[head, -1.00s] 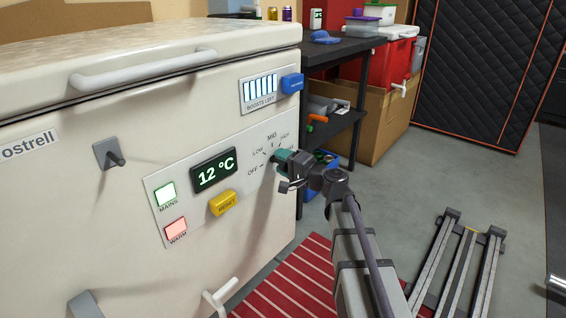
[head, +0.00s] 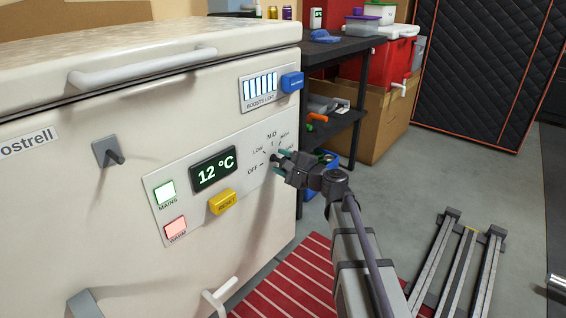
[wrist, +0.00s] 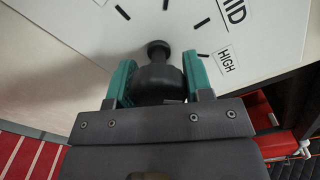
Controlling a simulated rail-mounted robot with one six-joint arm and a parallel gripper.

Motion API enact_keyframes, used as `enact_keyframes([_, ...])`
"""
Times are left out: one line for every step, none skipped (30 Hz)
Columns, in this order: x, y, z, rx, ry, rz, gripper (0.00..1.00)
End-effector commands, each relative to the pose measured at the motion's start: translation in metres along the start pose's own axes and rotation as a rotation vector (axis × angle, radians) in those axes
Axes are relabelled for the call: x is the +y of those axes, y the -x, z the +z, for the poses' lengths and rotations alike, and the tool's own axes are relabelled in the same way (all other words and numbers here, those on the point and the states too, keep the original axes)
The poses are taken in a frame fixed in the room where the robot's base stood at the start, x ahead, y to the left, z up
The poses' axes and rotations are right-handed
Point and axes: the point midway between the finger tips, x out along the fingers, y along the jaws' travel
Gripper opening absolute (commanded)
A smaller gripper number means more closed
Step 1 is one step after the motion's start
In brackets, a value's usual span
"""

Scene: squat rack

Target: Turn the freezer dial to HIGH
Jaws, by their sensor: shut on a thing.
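The freezer dial (head: 275,157) is a dark knob on the white control panel of the chest freezer, ringed by OFF, LOW, MID and HIGH marks. In the wrist view the dial (wrist: 158,78) sits between the green fingertips of my gripper (wrist: 159,82), with a small rounded end sticking out beyond them. The HIGH label (wrist: 226,59) is to the right of the dial there. My gripper (head: 283,164) also shows at the dial in the head view, shut on it. The fingers partly hide the dial, and I cannot tell which mark it points to.
Left of the dial are a 12 °C display (head: 214,169), a yellow RESET button (head: 222,202) and lit MAINS and WARM lamps. A blue switch (head: 292,82) is above. A black shelf (head: 345,48) stands close to the right.

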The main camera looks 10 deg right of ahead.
Motion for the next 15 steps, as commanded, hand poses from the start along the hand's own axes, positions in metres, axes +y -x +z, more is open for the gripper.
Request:
enact_keyframes([0.0004, 0.0005, 0.0004, 0.0, -0.002, 0.001, 0.23])
enact_keyframes([0.0004, 0.0005, 0.0004, 0.0, -0.003, 0.001, 0.23])
enact_keyframes([0.0004, 0.0005, 0.0004, 0.0, -0.004, 0.001, 0.23])
enact_keyframes([0.0004, 0.0005, 0.0004, 0.0, -0.004, 0.001, 0.23])
enact_keyframes([0.0004, 0.0005, 0.0003, 0.0, -0.004, 0.0, 0.23])
enact_keyframes([0.0004, 0.0005, 0.0003, 0.0, -0.004, 0.0, 0.23])
enact_keyframes([0.0004, 0.0005, 0.0003, 0.0, -0.004, 0.0, 0.23])
enact_keyframes([0.0004, 0.0005, 0.0003, 0.0, -0.004, 0.0, 0.23])
enact_keyframes([0.0004, 0.0005, 0.0003, 0.0, -0.003, 0.0, 0.23])
enact_keyframes([0.0004, 0.0005, 0.0003, 0.0, -0.003, 0.0, 0.23])
enact_keyframes([0.0004, 0.0005, 0.0003, 0.0, -0.003, 0.0, 0.23])
enact_keyframes([0.0004, 0.0005, 0.0003, 0.0, -0.003, 0.0, 0.49])
enact_keyframes([0.0004, 0.0005, 0.0003, 0.0, -0.003, 0.0, 0.52])
enact_keyframes([0.0004, 0.0005, 0.0003, 0.0, -0.003, 0.0, 0.55])
enact_keyframes([0.0003, 0.0005, 0.0003, 0.0, -0.003, 0.0, 0.59])
